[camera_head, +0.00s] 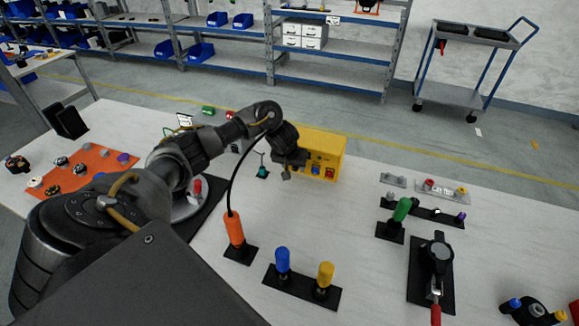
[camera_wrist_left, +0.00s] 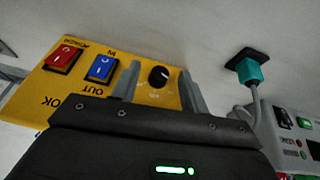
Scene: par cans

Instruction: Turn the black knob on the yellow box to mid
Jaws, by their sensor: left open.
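The yellow box (camera_head: 322,142) stands on the table, just right of my left gripper (camera_head: 289,172) in the head view. In the left wrist view the box (camera_wrist_left: 60,92) carries a red switch (camera_wrist_left: 62,56), a blue switch (camera_wrist_left: 101,69) and the black knob (camera_wrist_left: 159,76) with a small white mark. My left gripper (camera_wrist_left: 160,86) is open, its two fingers appearing on either side of the knob. I cannot tell whether they touch it. In the head view the knob is hidden by the gripper. My right gripper is not in view.
A teal piece (camera_wrist_left: 250,72) on a black base stands beside the box. An orange handle (camera_head: 234,230), a blue handle (camera_head: 283,260) and a yellow handle (camera_head: 325,274) stand in front. A green handle (camera_head: 402,209) is to the right. The table between them is clear.

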